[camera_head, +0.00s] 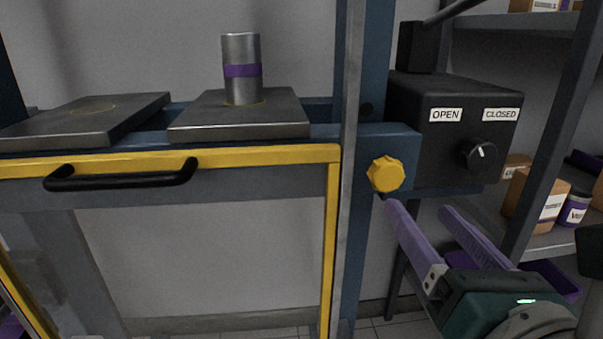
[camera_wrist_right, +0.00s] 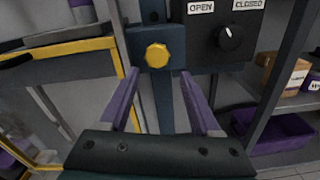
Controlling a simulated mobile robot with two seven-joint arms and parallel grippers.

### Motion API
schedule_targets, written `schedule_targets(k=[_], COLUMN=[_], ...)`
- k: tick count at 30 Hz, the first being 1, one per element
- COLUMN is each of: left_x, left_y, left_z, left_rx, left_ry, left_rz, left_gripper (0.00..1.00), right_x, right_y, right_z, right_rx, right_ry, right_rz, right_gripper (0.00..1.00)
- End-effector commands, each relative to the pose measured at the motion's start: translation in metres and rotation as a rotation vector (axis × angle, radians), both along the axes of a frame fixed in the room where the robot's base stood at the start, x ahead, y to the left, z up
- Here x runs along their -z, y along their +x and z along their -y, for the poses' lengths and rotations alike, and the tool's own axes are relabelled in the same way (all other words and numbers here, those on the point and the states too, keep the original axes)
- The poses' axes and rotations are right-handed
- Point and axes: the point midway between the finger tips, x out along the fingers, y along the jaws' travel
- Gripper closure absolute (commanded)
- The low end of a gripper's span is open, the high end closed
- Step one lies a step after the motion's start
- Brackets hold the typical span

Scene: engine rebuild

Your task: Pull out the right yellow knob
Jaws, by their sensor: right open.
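The right yellow knob (camera_head: 386,174) sits on the blue frame bracket, just right of the grey post and below left of the black control box. It also shows in the right wrist view (camera_wrist_right: 157,56), ahead of the fingertips and between their lines. My right gripper (camera_head: 415,204) is open and empty, with its purple fingers pointing up toward the knob from below right. In the right wrist view the gripper (camera_wrist_right: 157,74) has its two fingers spread, apart from the knob. My left gripper is not in view.
The black control box (camera_head: 435,115) has OPEN and CLOSED labels and a black dial (camera_head: 478,154). A yellow-edged door with a black handle (camera_head: 122,178) is at left. A metal cylinder (camera_head: 241,68) stands on a plate above it. Shelves with boxes (camera_head: 537,199) are at right.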

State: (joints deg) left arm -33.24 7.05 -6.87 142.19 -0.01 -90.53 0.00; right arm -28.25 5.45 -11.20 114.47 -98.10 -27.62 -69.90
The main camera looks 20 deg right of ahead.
Motion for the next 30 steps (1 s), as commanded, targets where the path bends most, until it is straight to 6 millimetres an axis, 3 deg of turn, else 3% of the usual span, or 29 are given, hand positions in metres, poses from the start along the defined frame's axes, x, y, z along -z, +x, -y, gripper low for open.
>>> schedule_targets(k=[5, 18, 30], left_x=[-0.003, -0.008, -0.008], left_y=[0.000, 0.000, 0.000], left_z=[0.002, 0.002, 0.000], left_rx=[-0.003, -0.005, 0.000], left_ry=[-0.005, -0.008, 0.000], left_rz=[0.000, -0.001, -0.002], left_gripper=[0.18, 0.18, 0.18], right_x=[-0.001, 0.000, 0.000], right_y=[0.015, 0.087, 0.097], right_z=[-0.001, 0.017, 0.020], right_rx=[-0.020, -0.017, -0.018], right_ry=[-0.050, -0.045, -0.042], right_rz=[-0.006, -0.005, -0.006], right_gripper=[0.36, 0.36, 0.36])
